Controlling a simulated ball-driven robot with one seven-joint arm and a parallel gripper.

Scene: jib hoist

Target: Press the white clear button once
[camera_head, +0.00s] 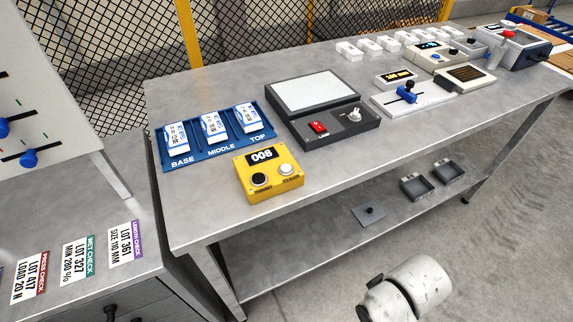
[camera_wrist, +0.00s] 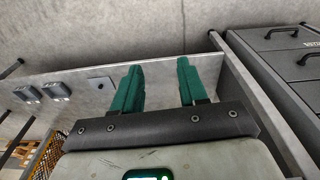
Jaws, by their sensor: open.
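The white clear button (camera_head: 286,169) is the right-hand round button on a yellow counter box. The yellow box (camera_head: 273,190) stands near the front edge of the grey bench, and its display reads 008. A black button (camera_head: 259,180) sits to the left of the white one. My gripper (camera_wrist: 160,85) shows in the wrist view with its two green fingers apart and nothing between them. The wrist view shows the lower shelf and floor behind the fingers, and the yellow box is not in it. The head view shows a white part of my arm at the bottom, away from the box.
A blue tray (camera_head: 192,157) with three labelled packs lies behind and left of the box. A dark device (camera_head: 329,132) with a red switch stands to the right. A left bench (camera_head: 90,215) carries cards. Bare bench top lies right of the box.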

